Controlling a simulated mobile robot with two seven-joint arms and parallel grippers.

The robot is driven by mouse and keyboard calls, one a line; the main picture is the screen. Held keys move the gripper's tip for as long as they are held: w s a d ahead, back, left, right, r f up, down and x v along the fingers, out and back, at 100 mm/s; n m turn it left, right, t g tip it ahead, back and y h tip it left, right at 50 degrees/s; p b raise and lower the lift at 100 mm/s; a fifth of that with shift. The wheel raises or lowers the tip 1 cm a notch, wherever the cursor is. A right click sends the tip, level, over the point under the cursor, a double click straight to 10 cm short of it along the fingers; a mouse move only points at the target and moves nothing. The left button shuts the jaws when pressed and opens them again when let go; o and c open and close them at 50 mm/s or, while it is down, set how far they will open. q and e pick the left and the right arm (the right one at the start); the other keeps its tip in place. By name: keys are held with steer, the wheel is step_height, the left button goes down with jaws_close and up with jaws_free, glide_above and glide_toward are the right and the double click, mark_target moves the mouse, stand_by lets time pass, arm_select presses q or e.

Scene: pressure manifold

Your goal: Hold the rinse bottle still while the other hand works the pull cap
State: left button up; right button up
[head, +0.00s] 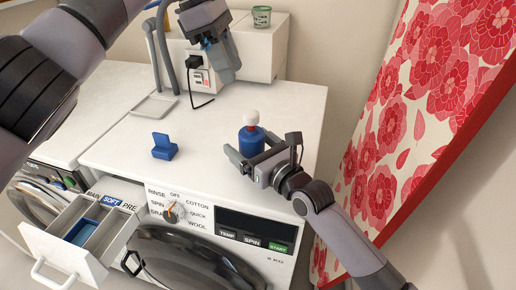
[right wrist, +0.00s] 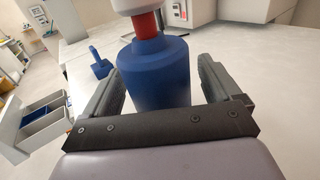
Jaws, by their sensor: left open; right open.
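The rinse bottle (head: 250,143) is blue with a red neck and a white cap (head: 251,117). It stands upright on the white washing machine top, towards the right. My right gripper (head: 250,153) is open, with its fingers on either side of the bottle body. In the right wrist view the blue bottle (right wrist: 155,75) is between the fingers; a narrow gap shows at the right finger, and contact at the left is unclear. The cap's top is cut off there. My left gripper (head: 227,68) is open and empty above the back of the machine, away from the cap.
A small blue stand-like object (head: 165,148) lies left of the bottle. A detergent drawer (head: 74,247) is pulled out at front left. A wall socket with a plug (head: 199,75) is behind. A flowered ironing board (head: 415,110) leans at right. The machine top between is clear.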

steer(key=shift+w+a, duration=0.4)
steer(key=shift+w, duration=0.1)
steer(key=shift+c, duration=0.4)
steer(key=c, duration=1)
arm_select(q)
steer(key=c, duration=0.7)
steer(key=shift+r+m, duration=0.2)
steer(key=shift+m, duration=0.1)
jaws_close()
steer(key=s+d+r+m+t+y, duration=0.3)
steer(key=r+m, duration=0.3)
steer(key=m, duration=1.3)
steer(key=shift+s+t, duration=0.4)
steer(key=shift+s, duration=0.3)
